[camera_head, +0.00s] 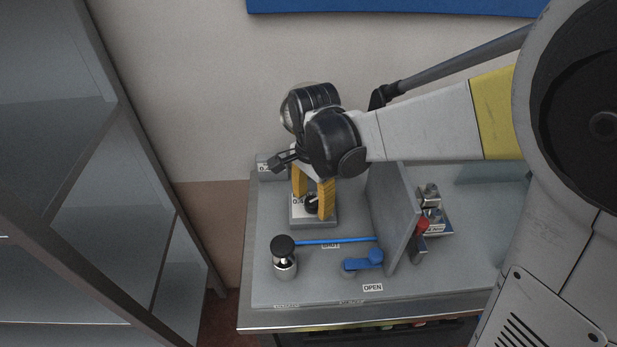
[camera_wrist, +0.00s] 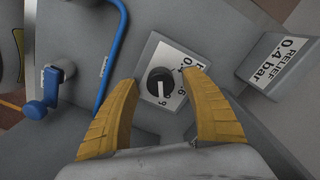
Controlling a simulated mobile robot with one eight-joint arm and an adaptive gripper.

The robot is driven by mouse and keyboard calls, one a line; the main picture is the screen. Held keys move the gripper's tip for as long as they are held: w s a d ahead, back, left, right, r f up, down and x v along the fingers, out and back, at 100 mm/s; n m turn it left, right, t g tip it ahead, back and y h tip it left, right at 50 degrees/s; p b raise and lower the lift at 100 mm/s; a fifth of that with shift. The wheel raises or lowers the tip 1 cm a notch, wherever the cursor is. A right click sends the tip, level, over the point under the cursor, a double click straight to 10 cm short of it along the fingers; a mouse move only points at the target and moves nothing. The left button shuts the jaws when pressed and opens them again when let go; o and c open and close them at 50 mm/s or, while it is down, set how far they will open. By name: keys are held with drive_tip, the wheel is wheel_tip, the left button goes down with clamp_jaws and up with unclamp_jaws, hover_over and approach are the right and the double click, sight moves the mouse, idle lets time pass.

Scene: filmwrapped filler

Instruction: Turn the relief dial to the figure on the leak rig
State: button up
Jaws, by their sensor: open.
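The relief dial (camera_wrist: 159,80) is a dark round knob with a pale mark pointing toward the bottom of the wrist view. It sits on a grey block with a white scale plate (camera_wrist: 183,62), partly covered by my right finger. The sign (camera_wrist: 279,62) beside it reads "RELIEF 0.4 bar". My gripper (camera_wrist: 160,79) is open, its yellow fingers on either side of the dial with gaps showing. In the head view, my gripper (camera_head: 313,208) points down over the dial (camera_head: 311,204), which the fingers partly hide. Contact cannot be told.
A black-topped metal knob (camera_head: 283,256) and a blue handle (camera_head: 363,262) by an OPEN label stand in front. A blue bar (camera_head: 335,240) runs behind them. A grey upright panel (camera_head: 402,220) stands right, with metal and red fittings beyond. Shelving (camera_head: 150,190) is at left.

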drive_tip(key=shift+f, duration=0.5)
drive_tip(key=c, duration=1.2)
clamp_jaws()
